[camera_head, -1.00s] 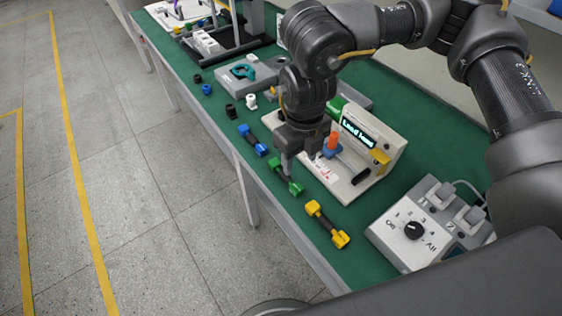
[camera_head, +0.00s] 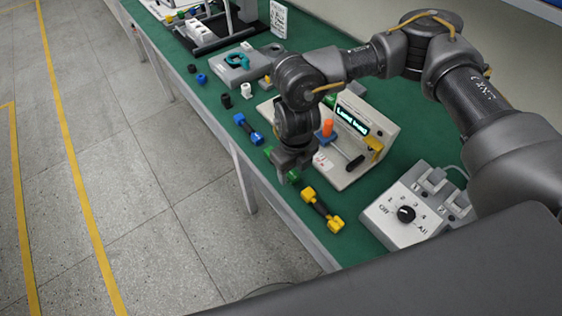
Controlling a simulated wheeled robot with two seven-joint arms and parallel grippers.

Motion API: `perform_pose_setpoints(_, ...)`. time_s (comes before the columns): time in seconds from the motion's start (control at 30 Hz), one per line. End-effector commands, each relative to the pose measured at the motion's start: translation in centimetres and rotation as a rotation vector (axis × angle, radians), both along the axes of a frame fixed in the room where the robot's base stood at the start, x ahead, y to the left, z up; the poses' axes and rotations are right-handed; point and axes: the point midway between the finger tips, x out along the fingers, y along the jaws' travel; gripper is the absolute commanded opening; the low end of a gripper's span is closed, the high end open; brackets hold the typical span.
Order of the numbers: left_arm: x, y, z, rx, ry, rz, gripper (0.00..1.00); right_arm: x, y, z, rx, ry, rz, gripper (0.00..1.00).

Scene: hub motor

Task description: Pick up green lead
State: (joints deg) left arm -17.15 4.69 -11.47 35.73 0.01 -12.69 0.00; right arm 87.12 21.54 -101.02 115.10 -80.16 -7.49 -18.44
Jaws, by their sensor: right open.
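The green lead (camera_head: 293,176) lies on the green-topped bench near its front edge, between a blue lead and a yellow lead. Most of it is hidden behind my right gripper; only bits of its green ends show. My right gripper (camera_head: 284,177) points down directly over the green lead, with its jaws open around or just above it; I cannot tell exactly which. My left gripper is not in view.
The blue lead (camera_head: 248,128) lies to the upper left and the yellow lead (camera_head: 322,210) to the lower right. The white tester with a lit display (camera_head: 352,121) stands just behind. A dial box (camera_head: 405,214) is at right. Small black and white parts sit further left.

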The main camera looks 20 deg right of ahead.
Motion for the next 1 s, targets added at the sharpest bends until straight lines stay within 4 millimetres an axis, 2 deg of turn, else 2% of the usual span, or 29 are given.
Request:
perform_pose_setpoints(0.13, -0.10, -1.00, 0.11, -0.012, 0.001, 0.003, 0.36, -0.03, -0.03, -0.96, -0.001, 0.001, 0.000, 0.53)
perform_pose_setpoints(0.33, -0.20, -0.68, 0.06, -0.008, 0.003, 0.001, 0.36, -0.02, -0.02, -1.03, -0.001, 0.000, 0.001, 0.53)
perform_pose_setpoints(0.7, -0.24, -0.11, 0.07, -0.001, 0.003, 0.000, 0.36, -0.01, 0.00, -0.99, 0.000, 0.000, 0.001, 0.06)
perform_pose_setpoints(1.0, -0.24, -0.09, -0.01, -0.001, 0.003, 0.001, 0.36, 0.01, 0.02, -0.83, 0.000, -0.001, 0.001, 0.03)
